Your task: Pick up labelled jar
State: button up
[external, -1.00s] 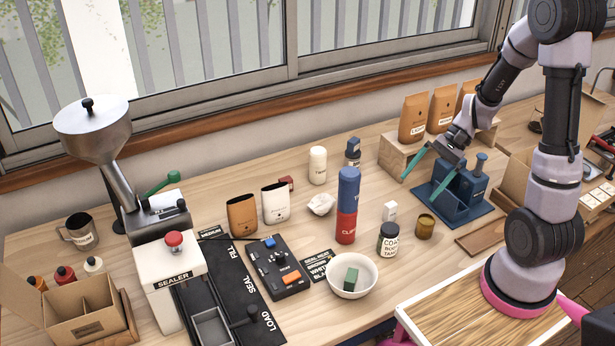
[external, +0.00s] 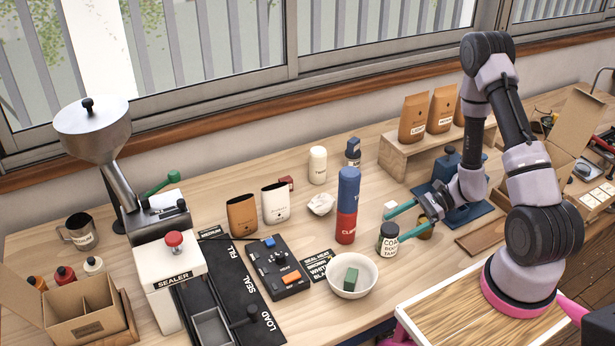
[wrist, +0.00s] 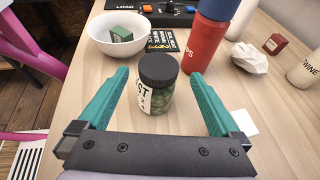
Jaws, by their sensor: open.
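The labelled jar (external: 388,240) is a dark green jar with a black lid and a white label, upright on the bench. In the wrist view the jar (wrist: 157,92) stands between and a little beyond the middle of my gripper (wrist: 160,75), whose two green fingers are apart with nothing held. In the external view my gripper (external: 388,220) reaches in from the right, its fingers pointing left near the jar's lid. I cannot tell whether a finger touches the jar.
A white bowl (external: 353,276) holding a green block stands left of the jar. A tall blue and red cylinder (external: 346,222) stands behind-left. Bare bench lies in front of the jar.

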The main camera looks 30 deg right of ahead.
aim_at(382, 233)
jog(key=shift+x, duration=3.1)
jog(key=shift+s, duration=0.1)
grip_shut()
